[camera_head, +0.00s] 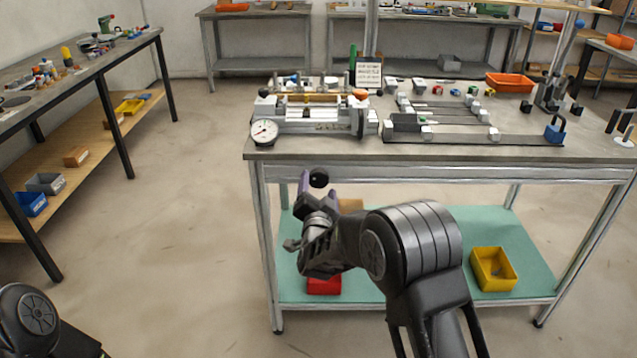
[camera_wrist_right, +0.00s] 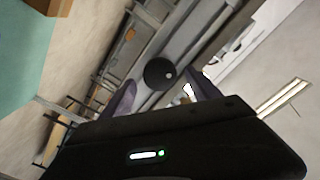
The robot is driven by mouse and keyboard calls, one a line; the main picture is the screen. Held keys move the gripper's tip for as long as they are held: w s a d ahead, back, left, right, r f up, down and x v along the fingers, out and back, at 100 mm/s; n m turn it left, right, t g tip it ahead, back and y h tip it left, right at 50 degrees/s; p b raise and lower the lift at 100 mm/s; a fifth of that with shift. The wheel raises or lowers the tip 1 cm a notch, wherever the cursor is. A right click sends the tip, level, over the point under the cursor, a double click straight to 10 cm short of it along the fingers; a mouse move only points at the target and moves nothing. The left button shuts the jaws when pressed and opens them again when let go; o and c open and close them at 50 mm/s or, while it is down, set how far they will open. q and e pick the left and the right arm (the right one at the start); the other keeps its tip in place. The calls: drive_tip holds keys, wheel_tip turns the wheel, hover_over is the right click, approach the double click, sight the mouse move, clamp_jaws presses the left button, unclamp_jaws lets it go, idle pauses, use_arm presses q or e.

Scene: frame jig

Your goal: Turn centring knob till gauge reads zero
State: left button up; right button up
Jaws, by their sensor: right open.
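The frame jig (camera_head: 318,112) stands on the bench top near its front left corner. Its white dial gauge (camera_head: 264,132) faces me; the needle is too small to read. A round black knob (camera_head: 318,178) shows just below the bench's front edge. My right gripper (camera_head: 316,190) is open at this knob. In the right wrist view the knob (camera_wrist_right: 159,74) lies between the two purple-grey fingers (camera_wrist_right: 162,88), with gaps visible on both sides. I cannot tell how deep between the fingers it sits. My left gripper is out of view.
The bench top (camera_head: 450,150) carries rails, clamps and an orange bin (camera_head: 509,82) right of the jig. The lower shelf (camera_head: 375,285) holds a red bin (camera_head: 324,285) and a yellow bin (camera_head: 493,268). A side bench (camera_head: 90,60) stands left; the floor between is clear.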

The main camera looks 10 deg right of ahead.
drive_tip(key=shift+x, duration=1.3)
drive_tip(key=c, duration=1.3)
